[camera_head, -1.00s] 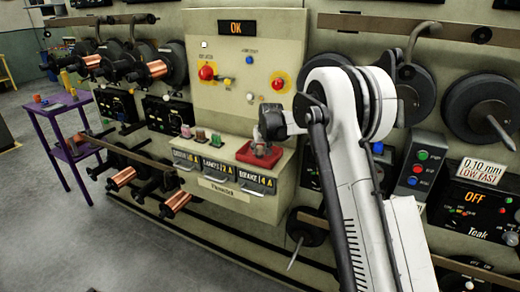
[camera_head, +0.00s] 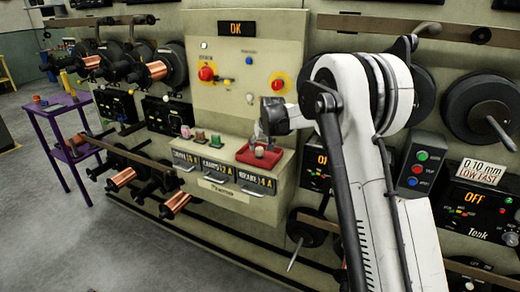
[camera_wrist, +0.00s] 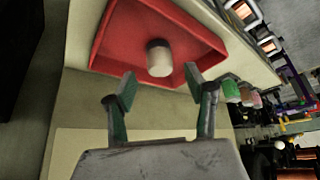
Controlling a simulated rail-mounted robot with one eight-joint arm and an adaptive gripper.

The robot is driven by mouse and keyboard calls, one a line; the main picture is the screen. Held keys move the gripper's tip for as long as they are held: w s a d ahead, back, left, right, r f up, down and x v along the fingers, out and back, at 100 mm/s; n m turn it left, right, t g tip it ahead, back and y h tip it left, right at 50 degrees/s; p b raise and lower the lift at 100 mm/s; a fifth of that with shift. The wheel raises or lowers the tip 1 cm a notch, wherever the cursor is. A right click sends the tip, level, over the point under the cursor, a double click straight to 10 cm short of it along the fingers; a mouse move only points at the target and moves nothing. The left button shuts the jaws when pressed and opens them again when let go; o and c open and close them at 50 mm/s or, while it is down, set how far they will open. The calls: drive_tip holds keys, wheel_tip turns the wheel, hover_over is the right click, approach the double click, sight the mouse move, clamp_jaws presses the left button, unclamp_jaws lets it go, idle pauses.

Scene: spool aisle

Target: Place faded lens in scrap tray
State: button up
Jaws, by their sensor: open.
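The red scrap tray (camera_head: 279,160) sits on the ledge below the control panel; its wall also shows in the wrist view (camera_wrist: 208,38). A small pale, cap-like piece with a dark band, apparently the faded lens (camera_head: 259,152), stands in the tray. The wrist view shows the lens (camera_wrist: 160,58) on the tray floor, apart from the walls. My gripper (camera_wrist: 160,88) is open and empty, its two fingers spread at the tray's near edge with the lens beyond the fingertips. In the head view my gripper (camera_head: 260,137) is just above the tray, partly hidden by my arm.
Several small coloured caps stand on the ledge left of the tray, including a green one (camera_head: 200,135). Labelled drawer fronts (camera_head: 222,167) are below. The panel wall (camera_head: 238,95) with its knobs rises close behind. A purple stand (camera_head: 62,108) is far left.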

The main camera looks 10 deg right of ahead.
drive_tip(key=shift+v, duration=1.2)
drive_tip(key=s+r, duration=0.8)
drive_tip(key=s, duration=0.4)
drive_tip(key=s+r, duration=0.7)
drive_tip(key=s, duration=0.6)
drive_tip(key=s+f, duration=0.3)
drive_tip(key=s, duration=1.1)
drive_tip(key=s+a+f+m+t, duration=0.1)
drive_tip(key=s+f, duration=0.2)
drive_tip(key=s, duration=1.2)
drive_tip(key=shift+h, duration=0.3)
